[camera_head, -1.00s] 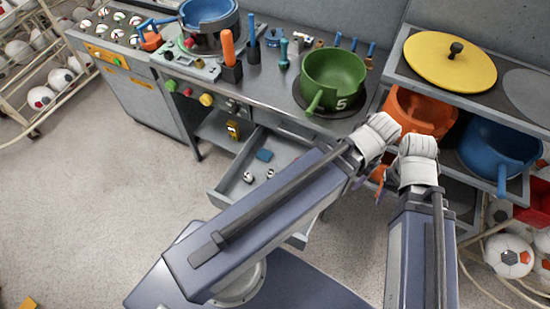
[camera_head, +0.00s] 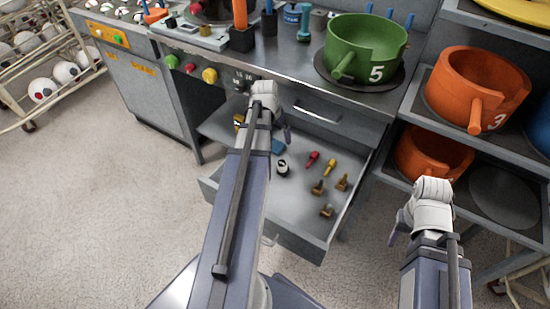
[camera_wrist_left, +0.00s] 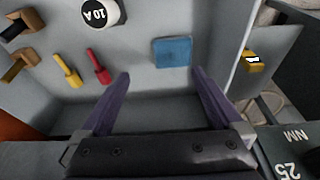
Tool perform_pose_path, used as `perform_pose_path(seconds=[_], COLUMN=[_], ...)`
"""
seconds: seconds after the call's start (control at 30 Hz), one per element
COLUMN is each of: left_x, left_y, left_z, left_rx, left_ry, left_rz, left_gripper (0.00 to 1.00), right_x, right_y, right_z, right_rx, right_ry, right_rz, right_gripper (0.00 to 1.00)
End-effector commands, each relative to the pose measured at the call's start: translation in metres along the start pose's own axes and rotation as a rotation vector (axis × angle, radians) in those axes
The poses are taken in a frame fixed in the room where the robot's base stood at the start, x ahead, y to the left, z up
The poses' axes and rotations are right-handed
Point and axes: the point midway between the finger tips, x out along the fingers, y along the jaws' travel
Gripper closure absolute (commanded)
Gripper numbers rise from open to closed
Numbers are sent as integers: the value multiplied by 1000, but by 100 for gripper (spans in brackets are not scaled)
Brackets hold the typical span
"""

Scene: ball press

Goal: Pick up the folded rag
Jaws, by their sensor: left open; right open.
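The folded rag is a small flat blue square (camera_wrist_left: 172,52) lying on the drawer floor in the left wrist view. In the head view only part of it (camera_head: 278,147) shows, just below my left gripper (camera_head: 284,132). In the left wrist view the two purple fingers of that gripper (camera_wrist_left: 160,73) are spread apart with nothing between them. The rag is beyond their tips, slightly right of the middle. My right gripper (camera_head: 396,228) is to the right of the drawer, away from the rag; its fingers are mostly hidden behind the wrist, and I see nothing held.
Orange pots (camera_head: 478,85) stand on shelves at right.

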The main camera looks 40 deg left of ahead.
Motion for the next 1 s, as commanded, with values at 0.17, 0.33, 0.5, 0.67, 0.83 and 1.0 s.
perform_pose_path(seconds=[0.17, 0.33, 0.5, 0.67, 0.83, 1.0], left_x=[11, 12, 26, 38, 37, 49], left_y=[-20, -21, -21, -21, -21, -22], left_z=[5, 5, 5, 4, 4, 2], left_rx=[-18, -18, -18, -17, -18, -17], left_ry=[14, 15, 15, 15, 15, 15], left_rz=[-8, -8, -8, -8, -8, -8], left_gripper=[0, 0, 0, 0, 0, 0], right_x=[12, 14, 27, 38, 38, 49], right_y=[-1, -1, -2, -4, -4, -5], right_z=[-1, -1, -2, -2, -2, -3], right_rx=[0, 0, 0, 0, 0, 0], right_ry=[0, 0, 0, 0, 0, 0], right_rz=[0, 0, 0, 0, 0, 0], right_gripper=[50, 50, 50, 50, 50, 50])
